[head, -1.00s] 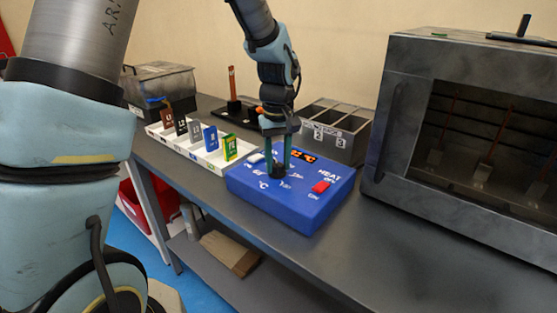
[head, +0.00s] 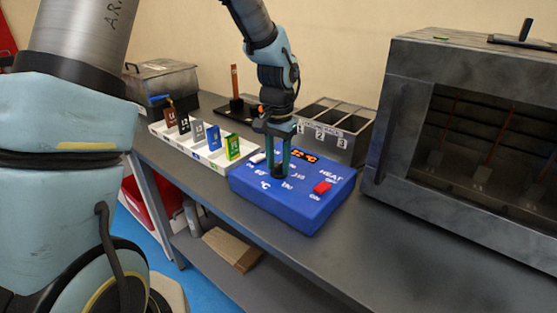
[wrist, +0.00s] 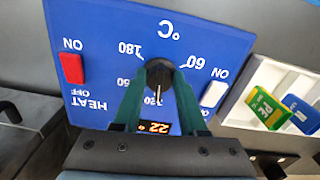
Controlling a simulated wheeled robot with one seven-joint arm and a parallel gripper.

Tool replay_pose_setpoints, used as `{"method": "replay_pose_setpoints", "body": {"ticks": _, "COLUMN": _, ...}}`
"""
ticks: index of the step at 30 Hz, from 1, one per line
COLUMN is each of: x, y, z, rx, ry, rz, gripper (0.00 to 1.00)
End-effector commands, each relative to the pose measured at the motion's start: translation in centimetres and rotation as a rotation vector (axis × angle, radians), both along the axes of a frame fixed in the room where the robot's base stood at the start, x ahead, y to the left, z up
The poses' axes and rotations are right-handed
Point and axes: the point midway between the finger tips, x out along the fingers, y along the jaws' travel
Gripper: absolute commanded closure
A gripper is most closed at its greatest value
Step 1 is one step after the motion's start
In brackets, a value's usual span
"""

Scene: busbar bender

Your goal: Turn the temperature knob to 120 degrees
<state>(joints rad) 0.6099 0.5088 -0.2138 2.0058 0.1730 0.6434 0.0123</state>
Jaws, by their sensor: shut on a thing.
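The blue control box (head: 312,212) stands on the bench, with scale marks in °C around a dark round knob (wrist: 159,72). My gripper (head: 279,172) points down at the box and is shut on the knob, one finger on each side of it in the wrist view (wrist: 158,82). A pale pointer line on the knob points toward the 120 mark, which is partly hidden, near the display. The orange display (wrist: 154,127) reads 22. A red HEAT switch (head: 322,187) and a white switch (wrist: 214,94) sit on either side of the knob.
A white tray (head: 196,151) with several coloured tags stands left of the box. A grey numbered rack (head: 342,143) is behind it. A large dark oven (head: 405,100) stands to the right. The bench front is clear.

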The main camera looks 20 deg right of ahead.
Motion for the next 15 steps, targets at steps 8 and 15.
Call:
{"method": "replay_pose_setpoints", "body": {"ticks": 8, "x": -0.01, "y": 0.07, "z": 0.01, "rx": 0.001, "ry": 0.002, "rz": -0.095, "gripper": 1.00}}
{"method": "replay_pose_setpoints", "body": {"ticks": 15, "x": 0.01, "y": 0.08, "z": -0.02, "rx": 0.001, "ry": 0.002, "rz": -0.116, "gripper": 1.00}}
